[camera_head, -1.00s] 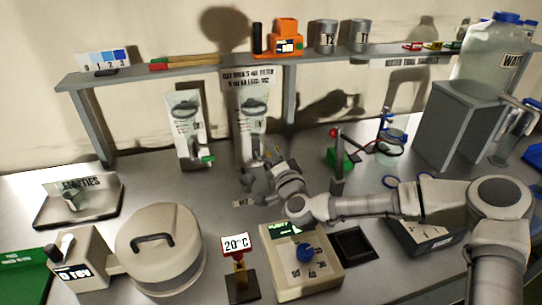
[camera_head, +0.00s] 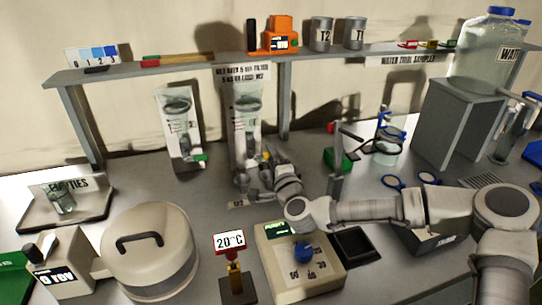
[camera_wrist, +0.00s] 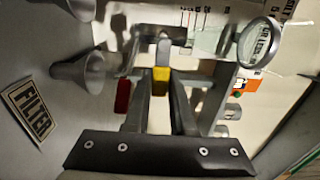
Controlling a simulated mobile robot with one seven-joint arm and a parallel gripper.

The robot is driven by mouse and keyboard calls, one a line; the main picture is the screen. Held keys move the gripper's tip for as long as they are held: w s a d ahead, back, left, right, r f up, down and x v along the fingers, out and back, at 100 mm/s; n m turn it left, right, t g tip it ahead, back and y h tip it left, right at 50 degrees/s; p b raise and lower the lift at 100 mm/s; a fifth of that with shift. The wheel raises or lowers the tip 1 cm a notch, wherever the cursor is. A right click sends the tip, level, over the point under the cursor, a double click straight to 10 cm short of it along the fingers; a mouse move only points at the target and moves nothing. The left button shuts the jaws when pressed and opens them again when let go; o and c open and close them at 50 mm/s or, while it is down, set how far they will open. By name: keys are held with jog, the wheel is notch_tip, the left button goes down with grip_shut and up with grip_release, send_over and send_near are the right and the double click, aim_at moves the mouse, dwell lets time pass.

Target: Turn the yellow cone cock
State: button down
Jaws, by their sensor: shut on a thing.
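The yellow cone cock (camera_wrist: 161,74) shows as a small yellow block between my fingertips in the wrist view. My gripper (camera_wrist: 160,80) is shut on it. In the head view, my gripper (camera_head: 262,167) is at the lower part of the right-hand mounted glass apparatus (camera_head: 248,108), below the middle of the shelf. A bit of yellow (camera_head: 265,156) shows there by the fingers, which are small and partly hidden by my wrist. I cannot tell the cock's turn angle.
A second glass apparatus with a green cock (camera_head: 199,158) stands to the left. A grey funnel (camera_wrist: 82,72) and a FILTER label (camera_wrist: 31,108) lie left of my fingers.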

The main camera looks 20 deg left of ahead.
jog(key=c, duration=0.8)
grip_release()
jog(key=shift+o, duration=0.2)
